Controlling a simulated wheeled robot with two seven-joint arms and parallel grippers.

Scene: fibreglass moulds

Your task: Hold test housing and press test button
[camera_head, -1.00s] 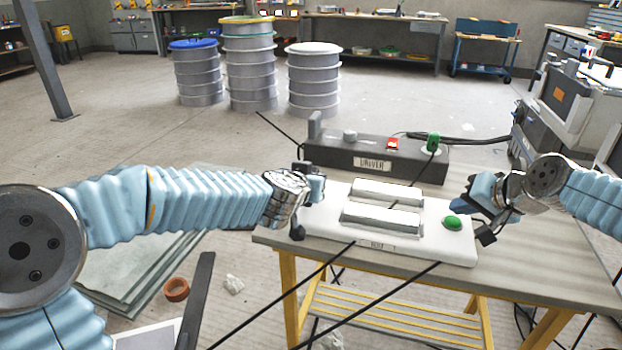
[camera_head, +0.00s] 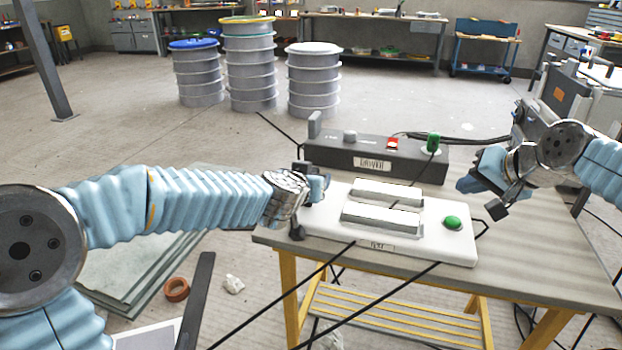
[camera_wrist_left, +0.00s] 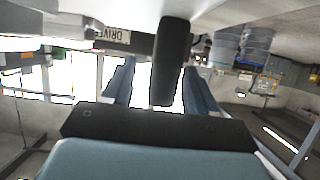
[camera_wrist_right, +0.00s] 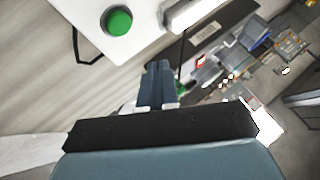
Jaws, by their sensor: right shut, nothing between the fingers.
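The white test housing (camera_head: 440,250) lies on the table with two raised pale bars on top. Its green test button (camera_head: 452,223) is near the right end and also shows in the right wrist view (camera_wrist_right: 118,20). My left gripper (camera_head: 314,188) is at the housing's left end. In the left wrist view its fingers (camera_wrist_left: 158,88) are apart, with a dark upright handle (camera_wrist_left: 172,60) between them and visible gaps. My right gripper (camera_head: 466,185) is shut and empty, above and right of the button, not touching it. In the right wrist view its fingertips (camera_wrist_right: 158,67) are together.
A dark driver box (camera_head: 330,155) with a red switch (camera_head: 392,142) and a green plug (camera_head: 433,142) stands behind the housing. Black cables run from the housing across the table (camera_head: 510,256). A grey machine (camera_head: 570,100) stands at the right. The table's right front is clear.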

